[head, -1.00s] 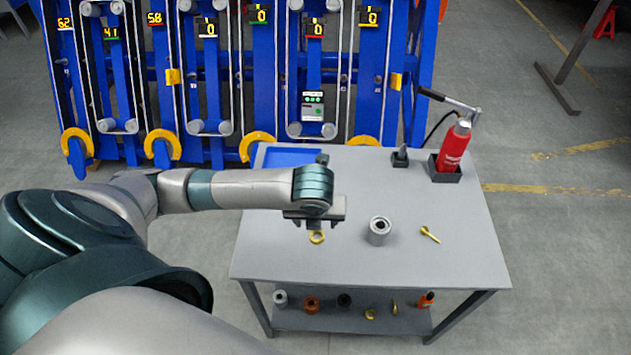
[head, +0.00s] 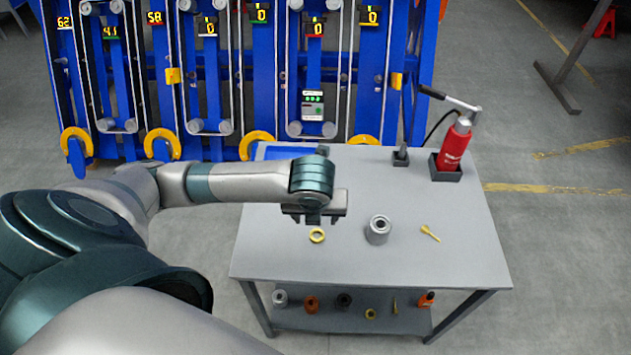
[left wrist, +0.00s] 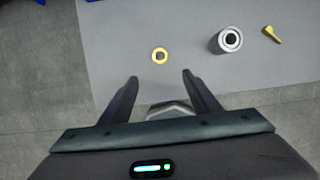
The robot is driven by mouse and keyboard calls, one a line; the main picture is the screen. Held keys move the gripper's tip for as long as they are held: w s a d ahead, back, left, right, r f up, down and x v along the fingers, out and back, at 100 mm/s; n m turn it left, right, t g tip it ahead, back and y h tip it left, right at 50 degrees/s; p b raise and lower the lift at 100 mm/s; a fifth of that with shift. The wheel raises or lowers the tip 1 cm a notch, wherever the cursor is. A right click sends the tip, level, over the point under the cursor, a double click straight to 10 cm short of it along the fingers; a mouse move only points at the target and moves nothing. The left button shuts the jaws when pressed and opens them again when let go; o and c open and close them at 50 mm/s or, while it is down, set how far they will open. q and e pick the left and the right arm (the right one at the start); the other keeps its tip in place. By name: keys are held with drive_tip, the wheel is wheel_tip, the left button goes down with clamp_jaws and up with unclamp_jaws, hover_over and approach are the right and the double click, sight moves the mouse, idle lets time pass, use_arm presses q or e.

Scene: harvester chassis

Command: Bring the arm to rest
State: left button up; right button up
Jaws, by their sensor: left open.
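My left arm reaches in from the left in the head view, and its gripper (head: 314,219) hangs above the grey table (head: 300,262). In the left wrist view the two fingers of the left gripper (left wrist: 160,84) are spread apart with nothing between them. My right gripper is in neither view.
A grey cylinder (head: 378,230) and a yellow pin (head: 430,233) lie to the right. A red bottle-like pump (head: 455,145) stands at the back right corner. A blue tray (head: 290,152) is behind the arm. A blue rack (head: 265,100) stands beyond. A lower shelf (head: 350,322) holds small parts.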

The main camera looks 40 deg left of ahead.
use_arm(q)
drive_tip(key=shift+d, duration=0.1)
drive_tip(key=s+d+f+n+h, duration=0.45)
drive_tip(key=s+d+n, duration=0.25)
drive_tip(key=d+n, duration=0.4)
drive_tip(key=s+a+f+n+y, duration=0.1)
drive_tip(key=s+a+f+n, duration=0.2)
drive_tip(key=s+n, duration=0.4)
drive_tip(key=s+a+f+n+y, duration=0.25)
drive_tip(key=s+n, duration=0.25)
drive_tip(key=n, duration=0.5)
wheel_tip(320, 180, down, 35)
drive_tip(key=s+h+b, duration=0.1)
drive_tip(key=s+b, duration=0.1)
drive_tip(key=b, duration=0.4)
drive_tip(key=s+a+f+g+b, duration=0.1)
drive_tip(key=s+f+b, duration=0.2)
drive_tip(key=s+f, duration=0.5)
drive_tip(key=s+a+f+g+b, duration=0.1)
drive_tip(key=s+a+f+b, duration=0.1)
drive_tip(key=s+f, duration=0.7)
wheel_tip(320, 180, down, 5)
drive_tip(key=shift+s+a+f+m+b, duration=0.1)
drive_tip(key=shift+s+a+m+b, duration=0.15)
drive_tip(key=shift+m+b, duration=0.15)
